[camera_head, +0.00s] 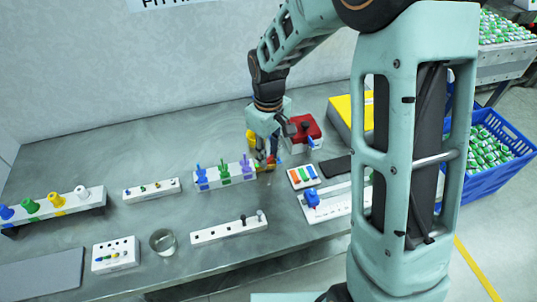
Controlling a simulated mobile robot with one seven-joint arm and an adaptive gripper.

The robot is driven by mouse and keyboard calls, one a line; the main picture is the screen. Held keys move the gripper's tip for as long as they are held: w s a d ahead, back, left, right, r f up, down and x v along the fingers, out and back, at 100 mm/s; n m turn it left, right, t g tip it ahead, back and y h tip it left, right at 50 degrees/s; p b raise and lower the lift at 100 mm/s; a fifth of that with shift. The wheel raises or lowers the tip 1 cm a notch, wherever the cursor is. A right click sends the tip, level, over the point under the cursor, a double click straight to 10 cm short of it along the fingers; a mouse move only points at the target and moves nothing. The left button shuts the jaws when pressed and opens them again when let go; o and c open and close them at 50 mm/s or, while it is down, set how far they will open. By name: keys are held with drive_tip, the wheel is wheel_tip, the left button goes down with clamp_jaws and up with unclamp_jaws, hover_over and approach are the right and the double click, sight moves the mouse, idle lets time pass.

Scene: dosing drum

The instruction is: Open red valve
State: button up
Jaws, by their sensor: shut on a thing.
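A white block (215,180) on the table carries a row of upright valves: a blue one (201,177), a green one (224,171) and a purple one (246,167). My gripper (268,163) points down at the right end of this block. It is shut on a small red part, which looks like the red valve (271,159). The fingers and arm hide most of that valve, so its handle angle cannot be told.
A red box with a black knob (304,131) stands close to the right of my gripper. Another white rack (75,205) stands at the left.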

sight(269, 158)
drive_tip(key=m+b, duration=0.1)
drive_tip(key=m, duration=0.5)
drive_tip(key=shift+m, duration=0.3)
idle(0.4)
drive_tip(key=o, duration=1.1)
drive_tip(key=shift+r, duration=0.1)
wheel_tip(269, 158, up, 12)
drive_tip(key=shift+f, duration=0.1)
